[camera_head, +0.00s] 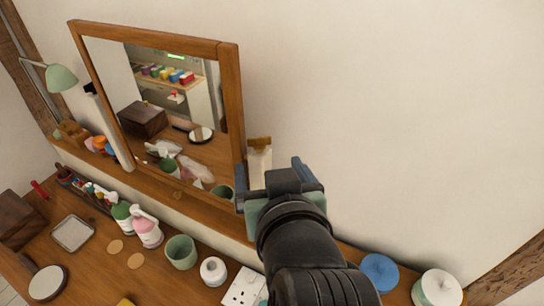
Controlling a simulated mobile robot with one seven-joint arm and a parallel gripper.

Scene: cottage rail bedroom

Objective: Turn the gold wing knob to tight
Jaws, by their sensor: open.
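My gripper (280,183) is in front of the right side of a wood-framed tilting mirror (229,110), beside the cream post (259,160) there. Its jaws are open, and the fingers are seen from behind, partly covered by the dark wrist. I see nothing held in the jaws.
A green cup (181,252), a white jar (213,271), and a pink bottle (147,228) stand on the wooden table below. A blue lid (380,271) and white lidded pot (437,289) are at lower right. A green lamp (61,77) stands at left. The wall at right is bare.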

